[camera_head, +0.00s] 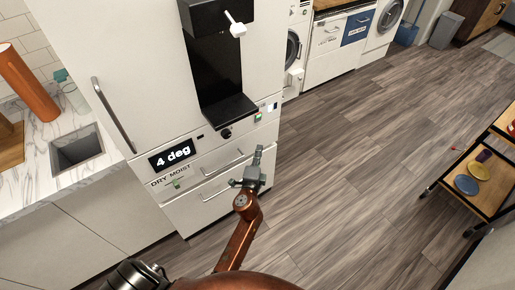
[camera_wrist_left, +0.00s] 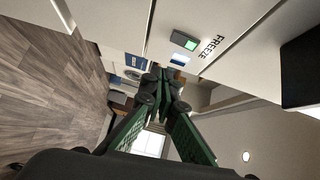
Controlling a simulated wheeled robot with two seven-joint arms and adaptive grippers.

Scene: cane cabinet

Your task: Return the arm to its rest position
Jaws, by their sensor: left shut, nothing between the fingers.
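My left arm (camera_head: 238,240), copper-brown, reaches up from the bottom of the head view. Its grey left gripper (camera_head: 257,154) points up, in front of the lower drawers of the white fridge (camera_head: 150,60). In the left wrist view, the dark fingers with green pads meet at their tips (camera_wrist_left: 166,84), shut and empty. The fridge's "FREEZE" label and a green-lit switch (camera_wrist_left: 185,41) show beyond them. I cannot tell the exact gap between gripper and fridge front. My right gripper is in neither view.
The fridge has a black dispenser (camera_head: 215,70), a "4 deg" display (camera_head: 172,154) and drawer handles (camera_head: 222,163). A marble counter with a sink (camera_head: 76,150) stands left. A wooden-shelf cart (camera_head: 480,180) stands right. The wooden floor (camera_head: 350,150) between is clear.

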